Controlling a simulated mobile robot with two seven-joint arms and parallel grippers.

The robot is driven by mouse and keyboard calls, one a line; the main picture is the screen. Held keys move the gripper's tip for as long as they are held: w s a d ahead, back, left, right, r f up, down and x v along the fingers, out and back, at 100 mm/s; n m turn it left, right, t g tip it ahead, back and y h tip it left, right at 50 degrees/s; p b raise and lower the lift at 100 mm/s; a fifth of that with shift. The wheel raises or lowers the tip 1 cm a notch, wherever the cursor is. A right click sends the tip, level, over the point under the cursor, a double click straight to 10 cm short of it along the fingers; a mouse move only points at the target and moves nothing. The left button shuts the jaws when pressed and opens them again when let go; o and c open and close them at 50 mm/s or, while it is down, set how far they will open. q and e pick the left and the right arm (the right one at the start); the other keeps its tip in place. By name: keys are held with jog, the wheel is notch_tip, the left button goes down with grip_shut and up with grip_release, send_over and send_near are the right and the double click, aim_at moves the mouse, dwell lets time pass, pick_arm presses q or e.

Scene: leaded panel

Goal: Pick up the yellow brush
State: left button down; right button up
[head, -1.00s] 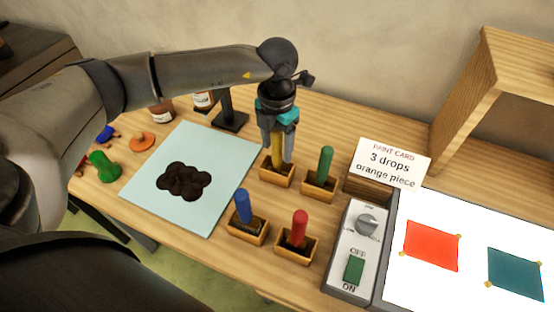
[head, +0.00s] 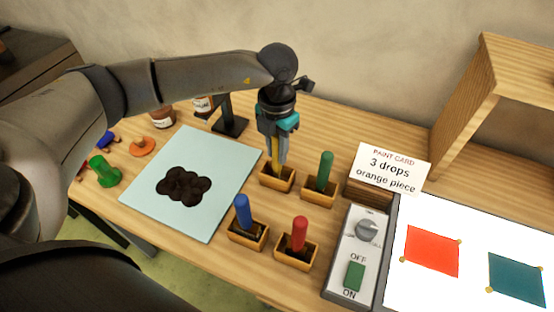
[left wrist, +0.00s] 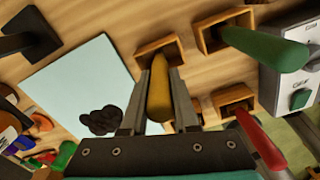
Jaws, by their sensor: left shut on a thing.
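The yellow brush (head: 275,158) is upright at its small wooden holder (head: 277,182), in the back row left of the green brush (head: 324,168). My left gripper (head: 273,155) points down with its two fingers shut on the yellow handle. In the left wrist view the yellow handle (left wrist: 160,92) lies between the fingers, in front of its holder (left wrist: 147,50). The brush's lower end is hidden, so I cannot tell whether it touches the holder's bottom. My right gripper is not in view.
A blue brush (head: 242,210) and a red brush (head: 299,233) stand in holders in front. A pale blue sheet (head: 215,155) with a dark blot lies left. A paint card (head: 395,167), a switch box (head: 352,240) and a lit panel (head: 470,228) are right.

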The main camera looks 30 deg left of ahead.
pick_arm(q)
jog(key=shift+r, duration=0.1)
notch_tip(320, 180, up, 20)
jog(key=shift+p, duration=0.35)
dwell(0.8)
